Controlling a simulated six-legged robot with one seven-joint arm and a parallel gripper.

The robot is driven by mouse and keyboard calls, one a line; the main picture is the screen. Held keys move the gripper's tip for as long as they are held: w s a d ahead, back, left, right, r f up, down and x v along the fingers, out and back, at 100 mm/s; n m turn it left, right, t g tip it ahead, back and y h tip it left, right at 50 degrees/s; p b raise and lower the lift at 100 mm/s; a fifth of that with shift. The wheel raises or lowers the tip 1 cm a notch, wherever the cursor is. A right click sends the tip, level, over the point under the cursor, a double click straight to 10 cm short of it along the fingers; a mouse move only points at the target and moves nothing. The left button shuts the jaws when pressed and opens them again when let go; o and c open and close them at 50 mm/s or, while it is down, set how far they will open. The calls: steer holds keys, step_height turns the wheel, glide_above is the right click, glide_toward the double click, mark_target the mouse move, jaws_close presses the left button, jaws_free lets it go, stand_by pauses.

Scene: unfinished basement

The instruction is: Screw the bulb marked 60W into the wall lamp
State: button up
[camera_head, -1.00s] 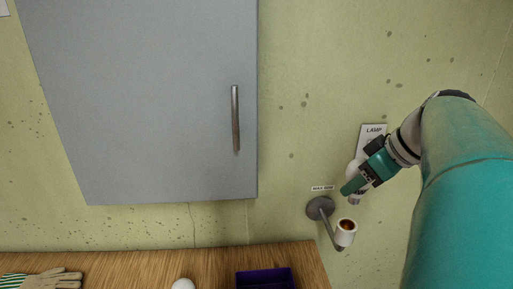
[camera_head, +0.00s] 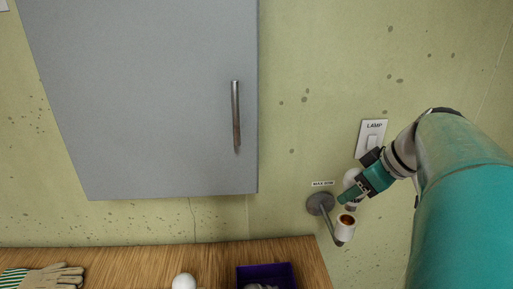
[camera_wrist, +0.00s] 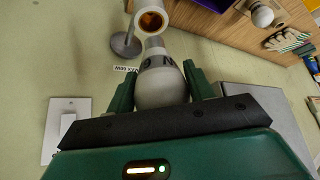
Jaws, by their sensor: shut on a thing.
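My gripper (camera_head: 353,190) is shut on a white bulb (camera_wrist: 158,85), held with its base end toward the lamp socket. Part of a dark marking shows on the bulb's neck, but I cannot read it in full. The wall lamp (camera_head: 345,228) has a round grey wall plate, a bent arm and a white socket with an open, copper-coloured mouth facing up. In the head view the bulb (camera_head: 350,178) is just above the socket and looks apart from it. In the wrist view the socket (camera_wrist: 151,18) lies just beyond the bulb's base, which is partly hidden.
A "LAMP" wall switch (camera_head: 371,138) is behind my gripper. A small "MAX 60W" label (camera_head: 322,184) is above the lamp plate. A grey cabinet (camera_head: 145,100) hangs at left. The wooden bench (camera_head: 215,262) holds another white bulb (camera_head: 183,282), a purple bin (camera_head: 290,268) and gloves (camera_head: 50,279).

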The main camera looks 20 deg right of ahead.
mark_target(354, 204)
steer(key=shift+f, duration=2.45)
steer(key=m+h, duration=0.2)
steer(key=m, duration=0.1)
steer(key=shift+m, duration=0.4)
